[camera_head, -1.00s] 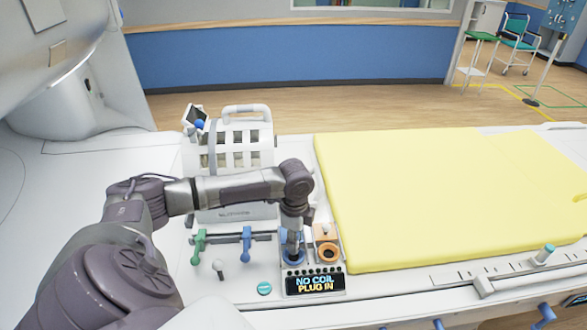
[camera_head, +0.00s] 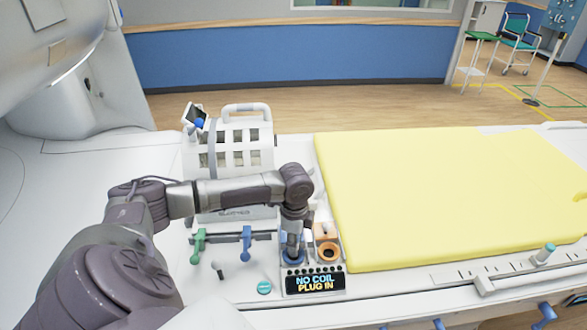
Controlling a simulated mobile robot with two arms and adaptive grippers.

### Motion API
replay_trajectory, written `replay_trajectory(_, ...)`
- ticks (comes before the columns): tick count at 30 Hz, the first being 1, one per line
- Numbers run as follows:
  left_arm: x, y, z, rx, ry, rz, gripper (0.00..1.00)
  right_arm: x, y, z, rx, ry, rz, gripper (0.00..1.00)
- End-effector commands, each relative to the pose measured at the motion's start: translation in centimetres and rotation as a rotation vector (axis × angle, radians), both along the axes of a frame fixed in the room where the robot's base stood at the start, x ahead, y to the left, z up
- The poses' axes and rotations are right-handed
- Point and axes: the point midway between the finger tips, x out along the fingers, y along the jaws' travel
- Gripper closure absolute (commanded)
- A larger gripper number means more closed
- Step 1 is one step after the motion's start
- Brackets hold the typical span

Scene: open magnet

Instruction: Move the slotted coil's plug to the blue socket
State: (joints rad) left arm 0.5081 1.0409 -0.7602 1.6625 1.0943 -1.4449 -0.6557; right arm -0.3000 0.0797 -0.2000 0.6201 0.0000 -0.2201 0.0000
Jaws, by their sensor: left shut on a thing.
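The slotted coil (camera_head: 238,150), a white cage with window-like slots and a top handle, stands on the white table behind my left arm. My left gripper (camera_head: 291,250) points straight down over the blue socket (camera_head: 292,260), whose blue ring shows around and below the fingertips. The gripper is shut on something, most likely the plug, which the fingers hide. I cannot tell how deep it sits in the socket. The orange socket (camera_head: 328,252) is just to the right and looks empty. The display (camera_head: 316,283) in front reads "NO COIL PLUG IN". My right gripper is not in view.
A green handle (camera_head: 198,246) and a blue handle (camera_head: 246,243) stand left of the sockets. A small grey-tipped peg (camera_head: 218,270) and a teal button (camera_head: 264,287) lie in front. A yellow mat (camera_head: 440,195) fills the right side.

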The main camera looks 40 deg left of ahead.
Motion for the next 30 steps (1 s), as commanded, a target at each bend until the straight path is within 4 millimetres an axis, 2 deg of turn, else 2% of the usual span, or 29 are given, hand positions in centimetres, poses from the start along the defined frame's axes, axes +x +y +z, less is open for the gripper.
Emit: replay_trajectory(30,0.0,0.0,-2.1,0.0,0.0,0.0,1.0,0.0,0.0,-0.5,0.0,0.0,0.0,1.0)
